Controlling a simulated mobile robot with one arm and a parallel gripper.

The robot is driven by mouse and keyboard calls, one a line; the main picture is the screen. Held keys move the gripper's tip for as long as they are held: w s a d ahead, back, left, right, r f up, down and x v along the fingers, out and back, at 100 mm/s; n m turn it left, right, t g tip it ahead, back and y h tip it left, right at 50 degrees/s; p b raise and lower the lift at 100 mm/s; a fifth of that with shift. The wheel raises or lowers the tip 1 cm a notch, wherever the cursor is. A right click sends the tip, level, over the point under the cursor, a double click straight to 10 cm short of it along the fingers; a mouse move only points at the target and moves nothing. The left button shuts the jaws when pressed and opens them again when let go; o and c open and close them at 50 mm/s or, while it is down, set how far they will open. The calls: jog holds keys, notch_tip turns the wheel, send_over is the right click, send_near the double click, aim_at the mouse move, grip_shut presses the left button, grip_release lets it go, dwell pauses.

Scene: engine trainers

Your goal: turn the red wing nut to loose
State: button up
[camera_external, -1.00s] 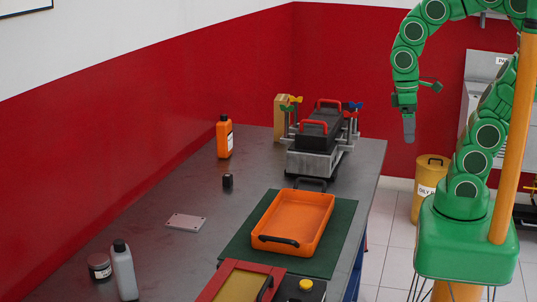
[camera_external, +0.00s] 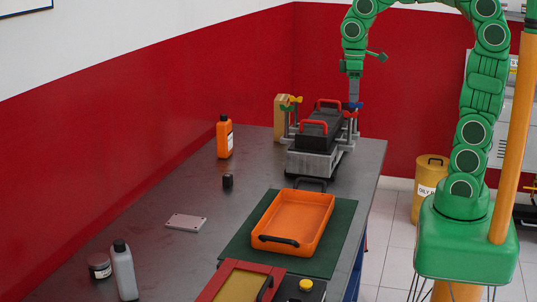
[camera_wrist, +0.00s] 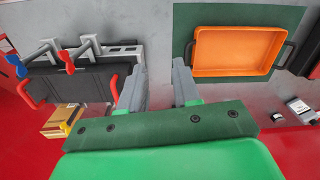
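The engine trainer (camera_external: 313,163) is a grey block with a dark top and red handles, standing at the far end of the bench. A red wing nut (camera_external: 349,114) and a blue wing nut (camera_external: 358,105) sit on clamp posts at its right side. In the wrist view the red wing nut (camera_wrist: 66,62) and blue wing nut (camera_wrist: 15,64) show at the upper left. My gripper (camera_external: 354,103) points down over this side of the trainer, near the blue wing nut in the picture. In the wrist view my gripper (camera_wrist: 158,84) is open and empty, right of the red wing nut and apart from it.
Yellow and green wing nuts (camera_external: 291,102) stand on the trainer's left side. An orange tray (camera_external: 293,222) lies on a green mat (camera_external: 338,236). An orange bottle (camera_external: 224,137) stands at the back left. The bench's left middle is mostly clear.

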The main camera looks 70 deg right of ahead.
jog(key=shift+m, duration=0.9)
jog(key=w+d+f, duration=0.1)
jog(key=d, duration=0.5)
jog(key=w+d+f, duration=0.1)
jog(key=d, duration=0.6)
jog(key=w+d+f, duration=0.1)
jog(key=d, duration=0.5)
jog(key=shift+w+d+f, duration=0.2)
jog(key=shift+w+f, duration=0.05)
jog(key=shift+f, duration=4)
grip_shut()
